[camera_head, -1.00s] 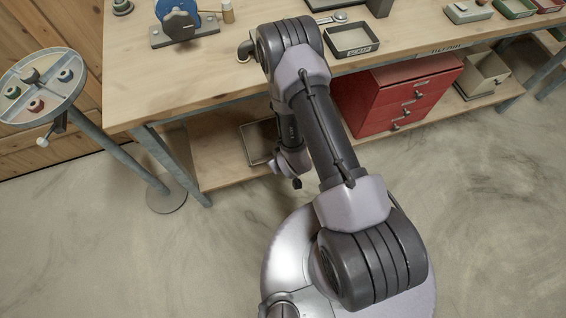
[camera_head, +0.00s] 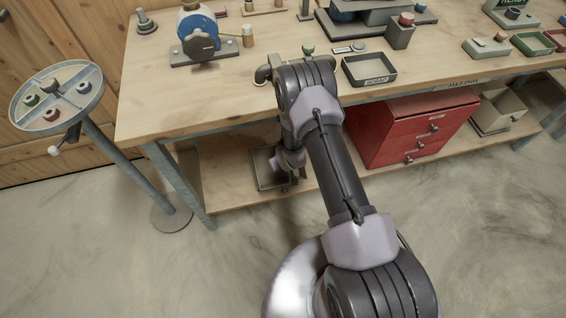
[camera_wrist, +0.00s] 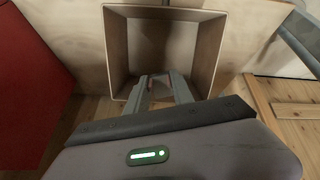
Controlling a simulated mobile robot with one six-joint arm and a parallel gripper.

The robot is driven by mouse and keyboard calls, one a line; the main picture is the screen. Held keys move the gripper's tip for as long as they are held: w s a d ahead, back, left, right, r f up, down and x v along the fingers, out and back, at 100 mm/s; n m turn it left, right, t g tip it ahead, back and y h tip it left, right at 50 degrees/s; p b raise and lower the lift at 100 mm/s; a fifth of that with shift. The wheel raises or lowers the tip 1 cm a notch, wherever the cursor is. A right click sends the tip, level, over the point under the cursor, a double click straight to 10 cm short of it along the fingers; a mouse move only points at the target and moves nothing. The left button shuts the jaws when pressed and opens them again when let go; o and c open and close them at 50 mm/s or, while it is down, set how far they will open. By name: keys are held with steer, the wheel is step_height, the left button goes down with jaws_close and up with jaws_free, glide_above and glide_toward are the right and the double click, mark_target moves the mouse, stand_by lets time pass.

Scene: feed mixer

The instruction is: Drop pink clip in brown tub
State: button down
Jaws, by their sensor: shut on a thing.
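The brown tub (camera_wrist: 117,45) is an open square box with tan walls, filling the upper middle of the wrist view. In the head view the tub (camera_head: 259,172) stands on the lower shelf, partly behind my arm. My gripper (camera_wrist: 161,82) points into the tub's opening, with its fingertips over the near part of it. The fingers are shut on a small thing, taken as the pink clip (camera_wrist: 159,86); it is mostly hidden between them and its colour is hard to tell. In the head view the fingertips are too small to make out.
A red drawer cabinet (camera_head: 415,130) stands right of the tub on the shelf, and a beige bin (camera_head: 497,110) beyond it. The workbench top (camera_head: 240,95) overhangs the shelf. A bench leg (camera_head: 180,180) and a round stand (camera_head: 58,98) are at left.

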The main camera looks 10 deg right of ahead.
steer(key=c, duration=1)
jaws_free()
steer(key=p+v, duration=0.7)
steer(key=v, duration=1)
steer(key=shift+s+r, duration=0.1)
steer(key=shift+r, duration=0.15)
